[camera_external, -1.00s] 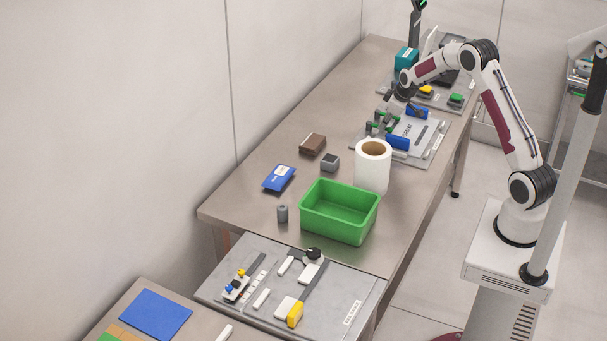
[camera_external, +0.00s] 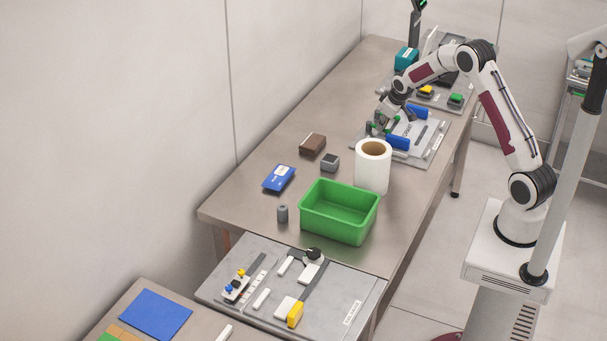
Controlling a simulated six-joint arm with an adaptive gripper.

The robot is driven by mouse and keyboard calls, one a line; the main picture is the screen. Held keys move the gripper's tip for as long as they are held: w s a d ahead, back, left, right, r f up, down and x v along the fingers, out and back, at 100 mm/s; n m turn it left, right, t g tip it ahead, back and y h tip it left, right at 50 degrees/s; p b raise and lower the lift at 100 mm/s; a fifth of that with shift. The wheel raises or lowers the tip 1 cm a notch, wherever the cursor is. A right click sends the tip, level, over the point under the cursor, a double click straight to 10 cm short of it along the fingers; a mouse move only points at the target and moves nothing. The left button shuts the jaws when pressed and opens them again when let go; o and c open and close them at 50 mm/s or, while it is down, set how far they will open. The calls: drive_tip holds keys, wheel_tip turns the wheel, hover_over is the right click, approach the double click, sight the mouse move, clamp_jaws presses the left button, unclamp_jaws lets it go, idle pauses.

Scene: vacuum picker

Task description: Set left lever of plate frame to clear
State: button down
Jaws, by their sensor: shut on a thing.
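The plate frame (camera_external: 436,141) is a grey board on the far half of the long table, with a pale plate and blue blocks (camera_external: 397,142) on it. Small dark grey parts with green marks stand along its left side. My gripper (camera_external: 381,124) is down among these parts, shut on what appears to be the left lever. The fingers and arm hide most of the lever, so its exact position is unclear.
A white paper roll (camera_external: 372,172) stands just in front of the frame, near a green bin (camera_external: 340,232). A small grey block (camera_external: 330,162) and a brown box (camera_external: 312,144) lie to the left. Behind is a board with yellow and green buttons (camera_external: 456,99).

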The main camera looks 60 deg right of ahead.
drive_tip(key=shift+w+a+m+g+h, duration=0.3)
drive_tip(key=shift+a+m, duration=0.2)
drive_tip(key=shift+m, duration=0.5)
drive_tip(key=shift+w+a+m+g+h, duration=0.25)
drive_tip(key=shift+a+m, duration=0.25)
drive_tip(key=shift+m, duration=0.5)
drive_tip(key=shift+w+a+m+g+h, duration=0.2)
drive_tip(key=shift+m+g, duration=0.1)
drive_tip(key=shift+m, duration=0.3)
drive_tip(key=shift+w+a+m+g+h, duration=0.15)
drive_tip(key=shift+a+m+g, duration=0.1)
drive_tip(key=shift+m, duration=0.35)
drive_tip(key=c, duration=2.1)
unclamp_jaws()
drive_tip(key=shift+r, duration=0.1)
drive_tip(key=v, duration=0.8)
drive_tip(key=shift+w, duration=0.1)
